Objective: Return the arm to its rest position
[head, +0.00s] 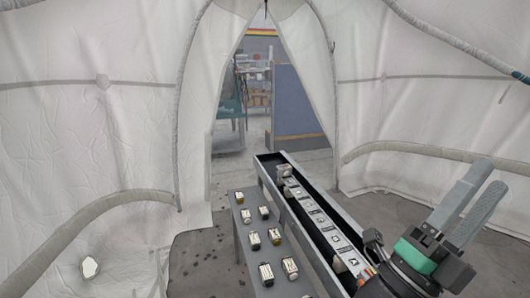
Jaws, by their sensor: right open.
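My right gripper (488,176) is at the right of the head view. Its two grey fingers point up and to the right, with a gap between them and nothing held. A green band (415,256) is around the wrist below the fingers. The gripper is right of a long dark trough (265,165), raised and apart from the objects on the table. My left gripper is not in view.
The trough holds a row of marked blocks (312,213). Left of it, a narrow grey table (243,228) carries several small white-labelled pieces (264,212). White tent walls (110,110) close in both sides. An opening at the back shows shelves (257,85).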

